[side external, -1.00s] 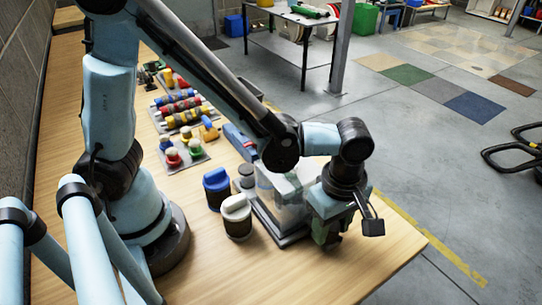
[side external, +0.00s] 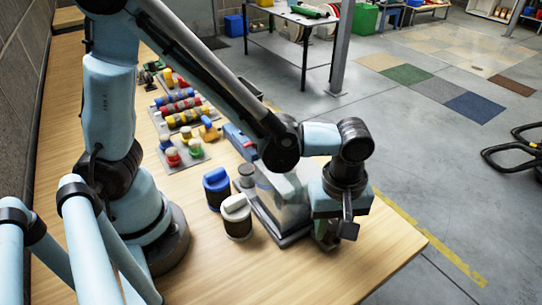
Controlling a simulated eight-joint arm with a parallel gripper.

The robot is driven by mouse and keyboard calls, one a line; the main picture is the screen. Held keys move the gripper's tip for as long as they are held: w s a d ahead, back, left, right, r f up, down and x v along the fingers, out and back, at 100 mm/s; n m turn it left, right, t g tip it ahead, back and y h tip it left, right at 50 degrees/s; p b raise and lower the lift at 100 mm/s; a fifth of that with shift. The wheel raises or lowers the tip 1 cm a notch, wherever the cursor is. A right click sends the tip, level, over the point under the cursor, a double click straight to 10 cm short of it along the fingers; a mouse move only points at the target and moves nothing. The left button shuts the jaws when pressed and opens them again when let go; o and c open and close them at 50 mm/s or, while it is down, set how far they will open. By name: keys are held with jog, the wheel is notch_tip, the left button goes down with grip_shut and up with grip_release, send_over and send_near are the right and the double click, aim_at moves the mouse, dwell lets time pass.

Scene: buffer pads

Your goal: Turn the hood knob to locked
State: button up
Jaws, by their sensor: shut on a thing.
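The clear hood (side external: 268,200) stands on a dark base near the front right of the wooden table. My gripper (side external: 328,238) is at the hood's right side, pointing down and low over the table. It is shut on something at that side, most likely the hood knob. The knob itself is hidden behind the gripper, so its locked or unlocked position cannot be seen.
A white-capped jar (side external: 237,217), a blue-capped jar (side external: 216,187) and a small grey cylinder (side external: 245,177) stand left of the hood. A blue case (side external: 240,142) and racks of coloured pieces (side external: 182,110) lie farther back. The table's front is bare.

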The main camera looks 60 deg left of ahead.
aim_at(333, 224)
jog(key=o, duration=1)
jog(key=shift+o, duration=0.2)
notch_tip(333, 224, up, 12)
dwell(0.4)
jog(key=shift+f, duration=6)
jog(key=shift+r, duration=0.1)
